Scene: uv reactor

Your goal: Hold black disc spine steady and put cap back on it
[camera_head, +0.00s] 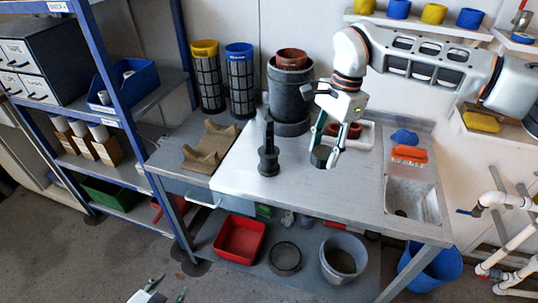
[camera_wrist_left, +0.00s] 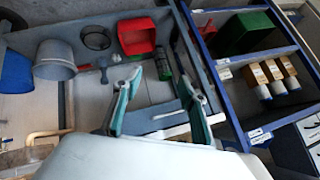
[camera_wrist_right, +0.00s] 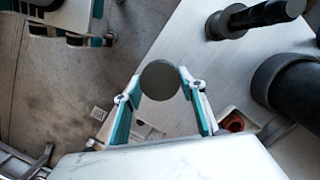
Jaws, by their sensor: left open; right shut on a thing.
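The black disc spine (camera_head: 268,155) stands upright on the metal bench, a narrow post rising from a wider base. It also shows at the top right of the right wrist view (camera_wrist_right: 255,17). My right gripper (camera_head: 323,151) is shut on the dark round cap (camera_wrist_right: 160,80), held between its fingertips to the right of the spine and apart from it. In the head view the cap (camera_head: 320,157) is partly hidden by the fingers. My left gripper (camera_head: 168,290) is open and empty, low in front of the bench. Its spread fingers show in the left wrist view (camera_wrist_left: 158,77).
Behind the spine stand a dark cylindrical vessel (camera_head: 290,92) and yellow and blue mesh cylinders (camera_head: 207,80). A brown cradle (camera_head: 210,146) is left of the spine, a sink (camera_head: 412,199) at right. The bench front is clear. A red bin (camera_head: 239,239) sits below.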

